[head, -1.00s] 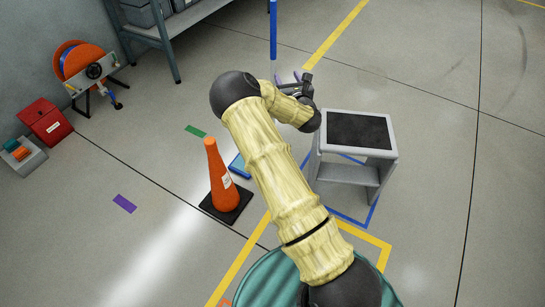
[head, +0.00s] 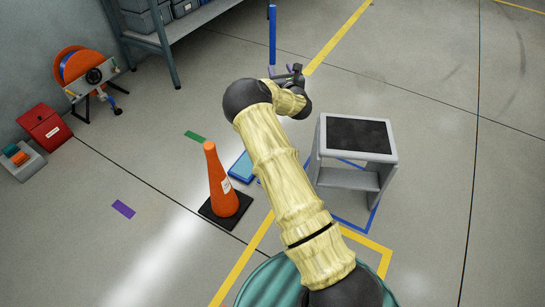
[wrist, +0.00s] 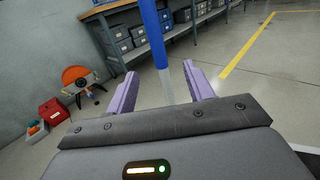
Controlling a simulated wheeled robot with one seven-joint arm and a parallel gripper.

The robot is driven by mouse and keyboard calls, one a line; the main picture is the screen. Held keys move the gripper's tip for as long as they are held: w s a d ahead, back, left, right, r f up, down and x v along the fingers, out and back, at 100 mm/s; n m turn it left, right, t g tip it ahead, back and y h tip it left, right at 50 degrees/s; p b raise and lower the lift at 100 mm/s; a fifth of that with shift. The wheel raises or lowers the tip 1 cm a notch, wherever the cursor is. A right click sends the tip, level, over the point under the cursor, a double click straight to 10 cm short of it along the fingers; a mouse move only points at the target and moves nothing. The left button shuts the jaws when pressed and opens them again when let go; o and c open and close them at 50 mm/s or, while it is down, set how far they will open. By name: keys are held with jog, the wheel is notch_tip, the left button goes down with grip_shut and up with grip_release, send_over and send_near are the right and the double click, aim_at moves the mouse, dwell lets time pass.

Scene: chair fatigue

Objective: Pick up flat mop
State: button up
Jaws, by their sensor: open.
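The flat mop shows as an upright blue pole (head: 272,35) at the top of the head view. A flat blue piece (head: 240,166) on the floor beside the cone may be its head; my arm partly hides it. In the wrist view the pole (wrist: 154,35) is blue above and pale grey below, and it appears in the gap between the fingers. My gripper (head: 284,70) is open, with purple fingers (wrist: 160,88) on either side of the pole in the picture. I cannot tell whether the pole lies between the fingers or beyond them.
An orange cone (head: 221,180) stands left of my arm. A grey step stool (head: 330,160) with a black top stands to the right. A shelf with bins (head: 165,40), an orange reel (head: 82,65) and a red box (head: 44,122) are at the left. Floor at far right is clear.

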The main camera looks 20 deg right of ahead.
aim_at(274, 58)
jog(key=shift+w, duration=2.35)
jog(key=shift+w+a+b, duration=0.1)
jog(key=shift+w+b, duration=0.5)
jog(key=shift+w, duration=2)
jog(key=shift+c, duration=0.4)
grip_shut()
jog(key=shift+r, duration=0.2)
